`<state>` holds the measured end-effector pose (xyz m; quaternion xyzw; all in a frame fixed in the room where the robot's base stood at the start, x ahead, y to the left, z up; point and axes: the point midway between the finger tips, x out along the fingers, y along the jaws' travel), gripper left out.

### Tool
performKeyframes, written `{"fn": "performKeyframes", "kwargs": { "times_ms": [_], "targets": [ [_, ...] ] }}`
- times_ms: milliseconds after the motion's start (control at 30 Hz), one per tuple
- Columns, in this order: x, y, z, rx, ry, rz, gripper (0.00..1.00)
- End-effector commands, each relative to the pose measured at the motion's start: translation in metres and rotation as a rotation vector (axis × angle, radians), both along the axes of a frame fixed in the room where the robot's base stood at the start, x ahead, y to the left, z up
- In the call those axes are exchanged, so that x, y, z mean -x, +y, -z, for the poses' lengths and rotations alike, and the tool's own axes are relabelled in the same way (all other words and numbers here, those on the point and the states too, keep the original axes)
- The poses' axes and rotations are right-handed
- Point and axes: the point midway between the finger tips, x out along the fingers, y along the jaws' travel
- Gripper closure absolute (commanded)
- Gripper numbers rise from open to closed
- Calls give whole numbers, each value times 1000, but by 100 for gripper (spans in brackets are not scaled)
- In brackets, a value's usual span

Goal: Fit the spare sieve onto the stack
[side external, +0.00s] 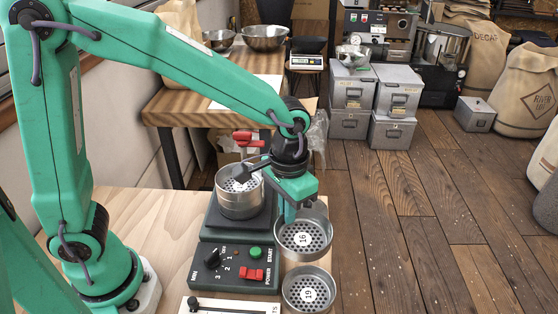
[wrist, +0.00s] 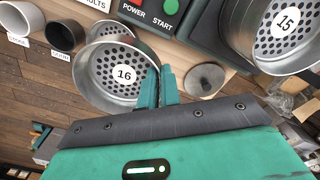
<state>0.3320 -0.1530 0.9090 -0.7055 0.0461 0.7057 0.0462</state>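The sieve stack (side external: 240,204), a metal cylinder, stands on the dark shaker base at centre; its top sieve, marked 15, shows in the wrist view (wrist: 284,24). A sieve marked 16 (side external: 303,238) is to the right of the shaker; it fills the left middle of the wrist view (wrist: 117,80). My gripper (wrist: 158,84) has its fingers close together on either side of the right wall of sieve 16, shut on it. In the side view my gripper (side external: 289,208) is at that sieve's rear rim. Whether sieve 16 touches the bench is unclear.
A sieve marked 19 (side external: 308,290) lies at the bench's front right. The shaker's control panel (side external: 235,262) is beside it. A dark clamp arm (side external: 250,168) reaches over the stack. A knobbed lid (wrist: 205,80) and two cups (wrist: 20,17) (wrist: 64,34) show in the wrist view.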

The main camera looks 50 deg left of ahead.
Motion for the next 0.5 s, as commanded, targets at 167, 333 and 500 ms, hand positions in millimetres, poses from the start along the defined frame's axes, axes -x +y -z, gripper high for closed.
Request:
{"fn": "performKeyframes", "kwargs": {
  "times_ms": [167,333,500],
  "targets": [
    [-10,41,-18,2,-5,-69,100],
    [-14,81,-35,1,-4,-130,100],
    [-12,120,-52,1,-5,-193,100]
  ]
}}
